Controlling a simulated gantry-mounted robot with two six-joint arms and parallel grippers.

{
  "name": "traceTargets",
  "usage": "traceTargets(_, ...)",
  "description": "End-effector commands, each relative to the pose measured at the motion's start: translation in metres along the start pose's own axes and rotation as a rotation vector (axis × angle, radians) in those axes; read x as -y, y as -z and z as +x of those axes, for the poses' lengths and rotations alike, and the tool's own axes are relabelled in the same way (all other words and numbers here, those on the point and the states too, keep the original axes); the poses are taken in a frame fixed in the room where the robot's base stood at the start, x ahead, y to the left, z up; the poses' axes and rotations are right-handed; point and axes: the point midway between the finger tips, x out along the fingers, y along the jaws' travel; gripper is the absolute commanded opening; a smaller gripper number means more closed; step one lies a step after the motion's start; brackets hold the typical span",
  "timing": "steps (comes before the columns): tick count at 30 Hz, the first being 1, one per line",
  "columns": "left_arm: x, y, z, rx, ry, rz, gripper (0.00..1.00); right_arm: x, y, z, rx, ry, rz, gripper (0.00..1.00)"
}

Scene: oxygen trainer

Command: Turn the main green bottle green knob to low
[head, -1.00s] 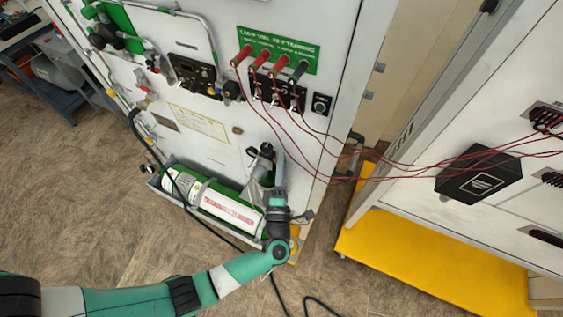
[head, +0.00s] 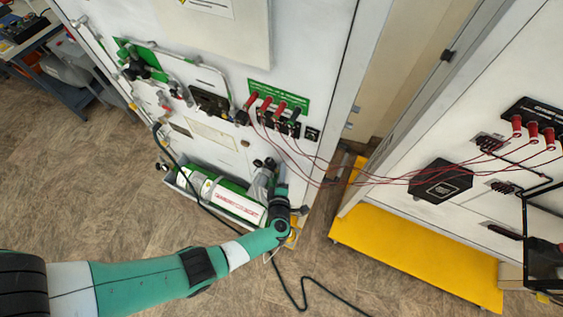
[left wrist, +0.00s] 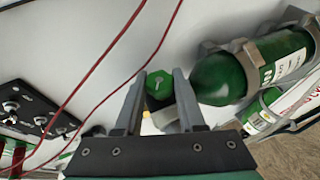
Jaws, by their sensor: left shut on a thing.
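The green bottle (head: 225,200) lies in a tray low on the white panel, with a white labelled band, in the head view. Its green end (left wrist: 222,78) shows in the left wrist view, clasped by a grey bracket. The green knob (left wrist: 159,84) has a pale pointer mark and sits between the fingers of my left gripper (left wrist: 160,92), which is shut on it. In the head view my left gripper (head: 264,172) is at the right end of the bottle, and the knob is hidden there. My right gripper is not in view.
Red leads (head: 345,177) hang from plugs on the white panel (head: 222,150) across to the right cabinet. They also cross the left wrist view (left wrist: 112,55). A yellow base (head: 410,250) stands at right. A black cable (head: 297,285) lies on the floor. Floor at left is open.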

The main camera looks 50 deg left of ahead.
Motion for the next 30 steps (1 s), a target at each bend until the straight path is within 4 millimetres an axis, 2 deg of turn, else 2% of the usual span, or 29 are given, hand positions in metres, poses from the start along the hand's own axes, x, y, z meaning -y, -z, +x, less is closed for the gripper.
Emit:
traceTargets(1, -0.013, 0.002, -0.004, -0.001, 0.041, 0.016, 0.0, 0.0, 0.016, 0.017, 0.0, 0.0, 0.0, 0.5)
traceTargets(3, -0.012, 0.002, -0.003, -0.002, 0.102, 0.042, 0.0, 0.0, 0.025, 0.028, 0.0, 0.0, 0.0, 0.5)
traceTargets(9, -0.009, 0.001, -0.002, -0.001, 0.277, 0.112, 0.0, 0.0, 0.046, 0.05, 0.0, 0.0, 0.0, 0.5)
traceTargets(13, -0.006, 0.0, -0.001, -0.001, 0.39, 0.159, 0.0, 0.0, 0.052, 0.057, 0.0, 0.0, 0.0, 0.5)
traceTargets(19, -0.001, -0.001, 0.002, -0.001, 0.559, 0.227, 0.0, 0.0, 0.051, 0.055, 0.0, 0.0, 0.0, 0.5)
traceTargets(30, 0.003, -0.001, 0.003, -0.003, 0.789, 0.325, 0.0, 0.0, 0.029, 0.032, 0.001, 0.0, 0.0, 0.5)
